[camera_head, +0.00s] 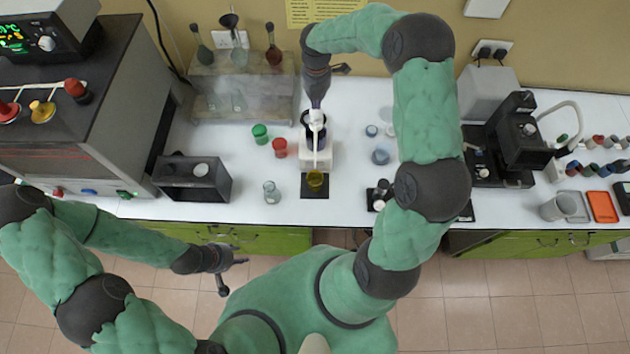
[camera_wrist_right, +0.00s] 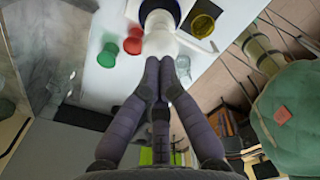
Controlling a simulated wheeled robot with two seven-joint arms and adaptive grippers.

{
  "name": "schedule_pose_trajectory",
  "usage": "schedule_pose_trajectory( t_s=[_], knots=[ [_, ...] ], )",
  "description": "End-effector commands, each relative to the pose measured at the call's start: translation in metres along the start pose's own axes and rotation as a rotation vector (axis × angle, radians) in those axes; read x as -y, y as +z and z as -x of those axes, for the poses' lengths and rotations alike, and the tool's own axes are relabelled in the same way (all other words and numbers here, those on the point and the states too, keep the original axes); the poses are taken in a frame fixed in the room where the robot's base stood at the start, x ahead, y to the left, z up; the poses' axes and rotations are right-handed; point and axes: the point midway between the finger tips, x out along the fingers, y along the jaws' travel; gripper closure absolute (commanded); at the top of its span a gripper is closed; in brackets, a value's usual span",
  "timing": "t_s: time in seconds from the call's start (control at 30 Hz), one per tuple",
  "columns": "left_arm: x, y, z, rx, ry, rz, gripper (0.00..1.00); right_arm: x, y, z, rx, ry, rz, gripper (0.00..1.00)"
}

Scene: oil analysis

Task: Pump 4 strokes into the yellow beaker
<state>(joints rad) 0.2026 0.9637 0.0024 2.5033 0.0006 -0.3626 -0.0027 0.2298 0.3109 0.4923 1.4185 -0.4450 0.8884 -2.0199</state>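The yellow beaker (camera_head: 315,179) stands on a small black mat (camera_head: 315,192) near the front of the bench; it also shows in the wrist view (camera_wrist_right: 203,25). Behind it is the dispenser bottle with a white pump head (camera_head: 317,122), whose long spout points toward the beaker. The pump head (camera_wrist_right: 160,44) also shows in the wrist view. My right gripper (camera_head: 316,104) points down over the pump head with its fingers together (camera_wrist_right: 168,62), at or just above its top; contact is unclear. My left gripper (camera_head: 233,275) is open and empty in front of the bench.
A green-capped jar (camera_head: 260,133) and a red-capped jar (camera_head: 279,147) stand left of the pump. A small glass flask (camera_head: 271,191) stands at the front left. A rack with flasks (camera_head: 240,85) is behind. Small dishes (camera_head: 381,155) lie to the right.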

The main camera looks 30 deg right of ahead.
Motion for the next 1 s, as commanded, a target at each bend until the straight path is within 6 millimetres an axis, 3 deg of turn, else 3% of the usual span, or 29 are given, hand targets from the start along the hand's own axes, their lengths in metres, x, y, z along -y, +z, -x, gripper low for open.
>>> schedule_pose_trajectory(
  t_s=[0.4, 1.0],
  knots=[
    [0.000, 0.000, -0.001, 0.000, 0.000, 0.000, 0.60, 0.000, 0.000, -0.001, 0.000, 0.001, 0.000, 1.00],
    [0.004, 0.000, -0.011, 0.000, 0.000, 0.000, 0.60, 0.000, 0.000, -0.019, 0.000, 0.001, 0.000, 1.00]
  ],
)
